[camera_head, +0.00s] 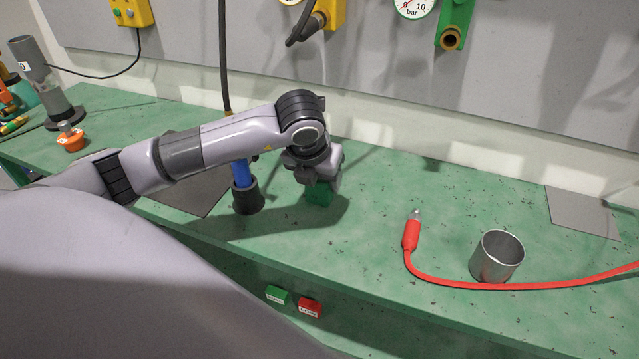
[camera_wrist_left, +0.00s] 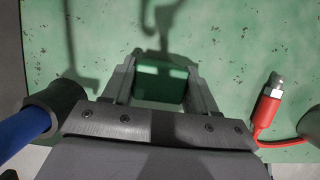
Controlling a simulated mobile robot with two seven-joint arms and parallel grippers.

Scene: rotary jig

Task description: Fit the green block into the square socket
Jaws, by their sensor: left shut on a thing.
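The green block (camera_head: 318,193) is below my left gripper (camera_head: 316,181), over the green bench near its middle. In the left wrist view the dark green block (camera_wrist_left: 160,84) sits between the two fingers of my left gripper (camera_wrist_left: 159,72), which is shut on it. I cannot tell whether the block's underside touches the bench. I cannot make out a square socket in either view. My right gripper is not in view.
A blue handle in a black holder (camera_head: 248,199) stands just left of the gripper. A red-tipped cable (camera_head: 411,236) and a metal cup (camera_head: 497,256) are to the right. Grey flat plates (camera_head: 583,212) lie on the bench (camera_head: 380,215).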

